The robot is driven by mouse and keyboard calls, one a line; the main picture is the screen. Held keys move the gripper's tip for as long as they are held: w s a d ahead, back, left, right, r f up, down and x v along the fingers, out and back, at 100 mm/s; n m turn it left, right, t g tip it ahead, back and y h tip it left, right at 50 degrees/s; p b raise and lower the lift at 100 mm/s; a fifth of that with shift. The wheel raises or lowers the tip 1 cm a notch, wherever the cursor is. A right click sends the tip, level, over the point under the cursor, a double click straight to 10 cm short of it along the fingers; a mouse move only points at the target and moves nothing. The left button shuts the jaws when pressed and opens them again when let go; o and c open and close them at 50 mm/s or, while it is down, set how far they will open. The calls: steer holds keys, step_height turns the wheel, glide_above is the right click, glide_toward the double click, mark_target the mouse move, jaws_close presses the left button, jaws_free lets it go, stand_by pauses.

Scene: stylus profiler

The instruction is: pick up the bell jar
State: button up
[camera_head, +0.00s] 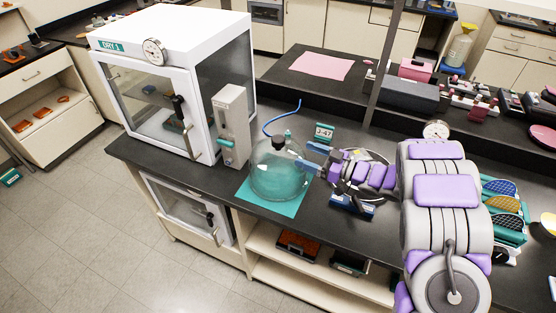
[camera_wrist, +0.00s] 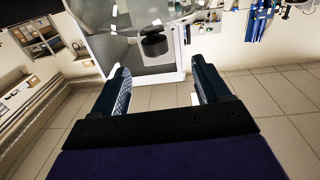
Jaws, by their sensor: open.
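The bell jar (camera_head: 270,178) is a clear glass dome with a black knob on top. It stands upright on a teal mat (camera_head: 253,198) near the counter's front edge. In the wrist view, the clear dome (camera_wrist: 125,20) is at the top, with the black knob (camera_wrist: 154,44) ahead of my fingers. My gripper (camera_head: 313,157) is just right of the jar at about its upper half, with two blue fingers pointing toward it. The wrist view shows the fingers (camera_wrist: 160,76) apart with nothing between them. Whether a finger touches the glass cannot be told.
A white dry cabinet (camera_head: 170,75) and a grey upright unit (camera_head: 231,125) stand left of the jar. A blue hose (camera_head: 281,118) curves behind it. A small "J-47" sign (camera_head: 324,131) stands behind my gripper. Colored racks (camera_head: 503,205) lie right of my arm.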

mark_target(285, 144)
steer(key=x, duration=0.4)
steer(key=shift+w+a+b, duration=0.15)
steer(key=shift+b, duration=0.2)
steer(key=x, duration=0.2)
steer(key=b+x, duration=0.1)
steer(key=x, duration=0.1)
steer(key=shift+w+f, duration=0.15)
steer(key=shift+w, duration=0.25)
steer(key=shift+w+a, duration=0.2)
steer(key=shift+a, duration=0.3)
steer(key=shift+d, duration=0.1)
jaws_close()
